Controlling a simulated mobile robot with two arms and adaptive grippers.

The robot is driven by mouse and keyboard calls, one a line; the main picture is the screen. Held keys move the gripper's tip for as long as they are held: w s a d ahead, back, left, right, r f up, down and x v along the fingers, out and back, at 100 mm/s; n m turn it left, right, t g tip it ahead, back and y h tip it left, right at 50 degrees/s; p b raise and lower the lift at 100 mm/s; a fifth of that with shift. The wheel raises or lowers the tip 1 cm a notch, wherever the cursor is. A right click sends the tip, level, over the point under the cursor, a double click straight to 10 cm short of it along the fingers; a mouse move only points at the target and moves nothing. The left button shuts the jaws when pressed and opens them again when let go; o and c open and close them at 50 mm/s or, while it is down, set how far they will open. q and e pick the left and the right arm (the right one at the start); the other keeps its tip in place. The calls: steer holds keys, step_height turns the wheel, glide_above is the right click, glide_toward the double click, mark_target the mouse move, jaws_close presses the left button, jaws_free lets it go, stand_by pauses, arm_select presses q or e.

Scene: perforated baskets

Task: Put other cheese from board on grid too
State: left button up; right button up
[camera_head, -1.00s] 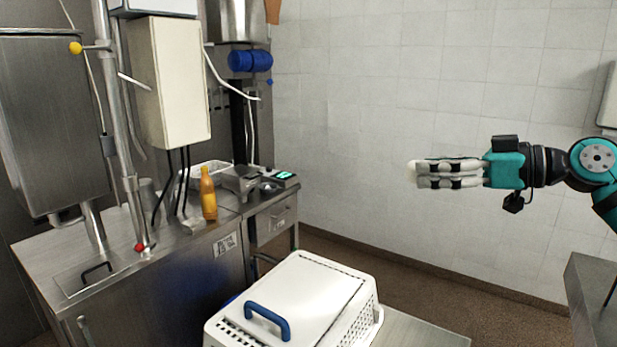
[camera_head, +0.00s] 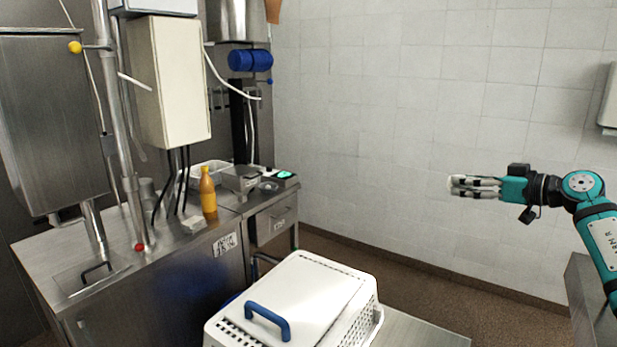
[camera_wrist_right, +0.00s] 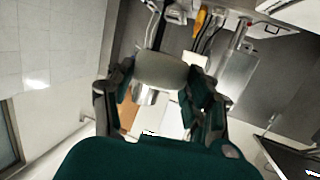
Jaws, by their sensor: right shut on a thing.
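My right gripper (camera_head: 475,187) is in the air at the right of the head view, in front of the tiled wall. It is shut on a pale round piece, the cheese (camera_wrist_right: 160,70), which sits between the two fingers in the right wrist view. Only a small whitish tip of the cheese (camera_head: 453,181) shows beyond the fingers in the head view. My left gripper is not in view. I cannot make out a grid or another cheese on a board in these frames.
A white perforated basket (camera_head: 372,313) with a white top and blue handle (camera_head: 268,319) stands on a steel table (camera_head: 425,333) at bottom centre. A steel counter (camera_head: 125,262) at left carries an orange bottle (camera_head: 208,192) and a scale-like device (camera_head: 240,180). The air between gripper and basket is clear.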

steer(key=s+a+f+n+g+y, duration=0.1)
steer(key=s+a+f, duration=0.2)
steer(key=f, duration=0.5)
steer(key=s+a+f+n, duration=0.1)
steer(key=s+a+f, duration=0.25)
steer(key=f, duration=0.45)
steer(key=s+a+f, duration=0.2)
steer(key=s+a, duration=0.1)
steer(key=s, duration=0.6)
steer(key=s+a+f+g+y, duration=0.1)
steer(key=s+a, duration=0.3)
steer(key=s, duration=0.4)
steer(key=s+a+f+n+g+y, duration=0.1)
steer(key=s+a+f, duration=0.2)
steer(key=s, duration=0.6)
steer(key=shift+s+a+f, duration=0.2)
steer(key=shift+s+f, duration=0.15)
steer(key=shift+f, duration=0.05)
steer(key=shift+s+a+f+b, duration=0.1)
steer(key=shift+s+f+b, duration=0.1)
steer(key=shift+f+b, duration=0.2)
steer(key=shift+w+r, duration=0.1)
steer(key=shift+w, duration=0.05)
